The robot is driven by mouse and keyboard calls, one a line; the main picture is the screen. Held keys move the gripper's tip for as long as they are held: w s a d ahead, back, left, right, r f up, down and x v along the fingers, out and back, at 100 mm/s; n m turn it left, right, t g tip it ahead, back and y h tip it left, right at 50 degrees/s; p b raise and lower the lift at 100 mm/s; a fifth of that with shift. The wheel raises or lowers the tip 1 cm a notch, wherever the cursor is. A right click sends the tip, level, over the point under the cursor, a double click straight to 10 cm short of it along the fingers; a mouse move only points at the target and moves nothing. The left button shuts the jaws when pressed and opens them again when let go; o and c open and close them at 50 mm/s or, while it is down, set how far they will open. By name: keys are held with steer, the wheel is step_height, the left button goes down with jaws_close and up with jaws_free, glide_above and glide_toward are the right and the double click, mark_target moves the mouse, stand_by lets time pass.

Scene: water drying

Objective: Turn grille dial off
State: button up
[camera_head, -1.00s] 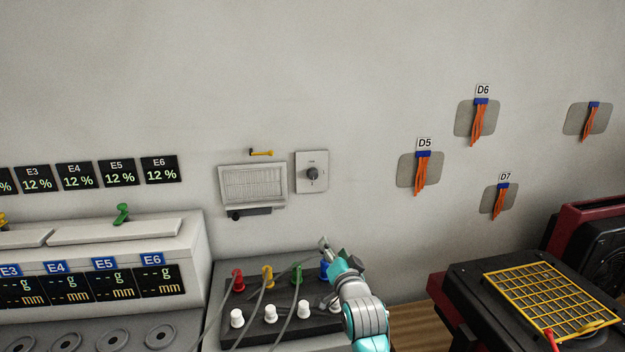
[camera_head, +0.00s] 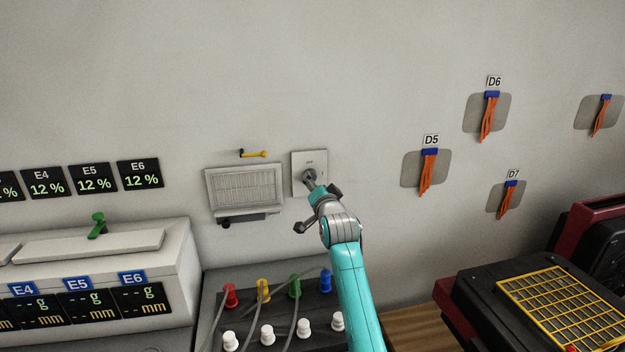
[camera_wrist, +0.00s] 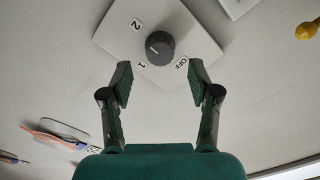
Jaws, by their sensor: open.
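The grille dial is a dark round knob (camera_wrist: 160,47) on a square white plate (camera_head: 310,160) on the wall, right of the grille (camera_head: 245,188). In the wrist view the plate is turned, with the marks 2, 1 and OFF around the knob. A pale line on the knob points to the left, away from OFF. My gripper (camera_wrist: 160,76) is open and empty, facing the plate. Its fingertips lie to either side just below the knob in the wrist view; contact is not visible. In the head view my gripper (camera_head: 318,188) partly covers the dial.
A yellow lever (camera_head: 255,154) sits above the grille. Below stands a dark panel with coloured plugs (camera_head: 295,286) and white knobs (camera_head: 267,335), with grey cables. Orange cable bundles (camera_head: 427,172) hang on the wall to the right.

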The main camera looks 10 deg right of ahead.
steer(key=shift+w, duration=2.05)
steer(key=c, duration=1.2)
